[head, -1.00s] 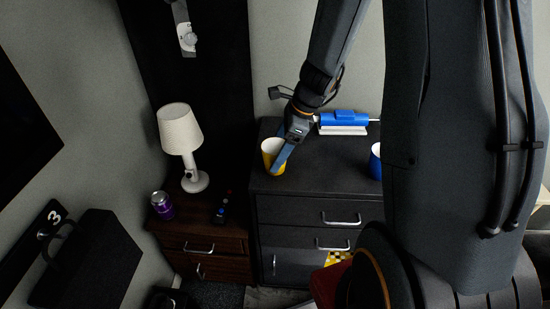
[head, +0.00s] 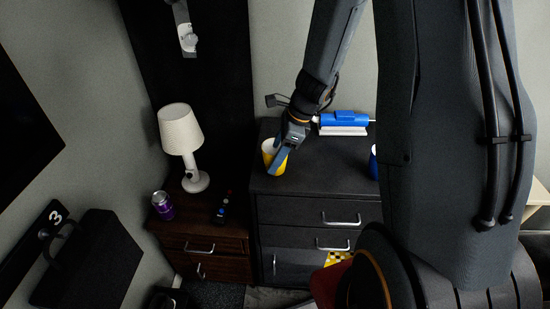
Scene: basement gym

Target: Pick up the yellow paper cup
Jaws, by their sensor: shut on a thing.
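The yellow paper cup (head: 268,153) is upright at the left end of the black cabinet top in the head view. My gripper (head: 277,161) comes down on it from the upper right and is shut on it. One finger shows along the cup's right side; the other is hidden. The cup's white inside shows at its rim. I cannot tell whether its base touches the cabinet top.
A blue and white device (head: 343,124) lies at the cabinet's back.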

